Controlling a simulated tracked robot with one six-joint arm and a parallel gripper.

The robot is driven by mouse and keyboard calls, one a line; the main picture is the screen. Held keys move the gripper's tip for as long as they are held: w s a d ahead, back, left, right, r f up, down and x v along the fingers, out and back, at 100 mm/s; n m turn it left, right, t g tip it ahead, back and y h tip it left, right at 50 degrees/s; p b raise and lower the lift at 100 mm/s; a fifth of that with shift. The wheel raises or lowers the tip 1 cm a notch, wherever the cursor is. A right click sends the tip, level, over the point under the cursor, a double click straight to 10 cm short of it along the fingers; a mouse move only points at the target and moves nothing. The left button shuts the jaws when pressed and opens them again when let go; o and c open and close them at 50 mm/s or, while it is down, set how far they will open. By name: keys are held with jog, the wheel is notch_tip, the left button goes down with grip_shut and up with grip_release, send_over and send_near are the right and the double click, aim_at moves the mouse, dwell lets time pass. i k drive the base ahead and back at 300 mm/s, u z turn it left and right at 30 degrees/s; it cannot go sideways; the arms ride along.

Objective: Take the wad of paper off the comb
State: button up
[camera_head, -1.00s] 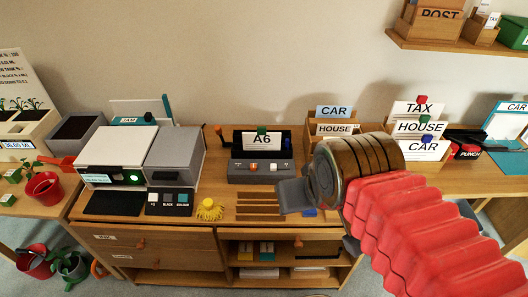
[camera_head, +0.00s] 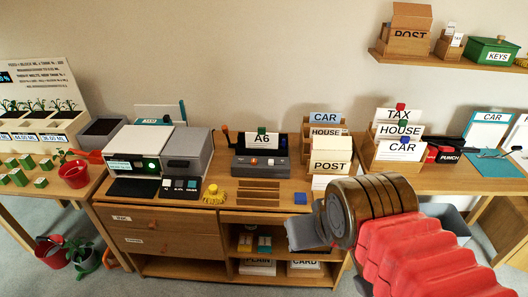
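I see no thing that is clearly a wad of paper on a comb. A white paper marked A6 (camera_head: 262,140) stands upright at the back of a dark grey device (camera_head: 260,164) in the middle of the desk. A slatted brown piece (camera_head: 258,192) lies on the desk in front of it; I cannot tell whether either one is the comb. My gripper (camera_head: 306,233) is at the lower right, in front of the desk's front edge in the picture. Only its grey end shows past the round wrist, so its opening is hidden. I see nothing held in it.
A white and grey machine (camera_head: 186,150) stands left of the device. Wooden holders with POST (camera_head: 331,167) and HOUSE (camera_head: 397,131) cards stand to the right.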

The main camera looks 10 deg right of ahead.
aim_at(261, 140)
jog(key=z, duration=1.1)
jog(key=i, duration=0.8)
jog(key=u, duration=2.1)
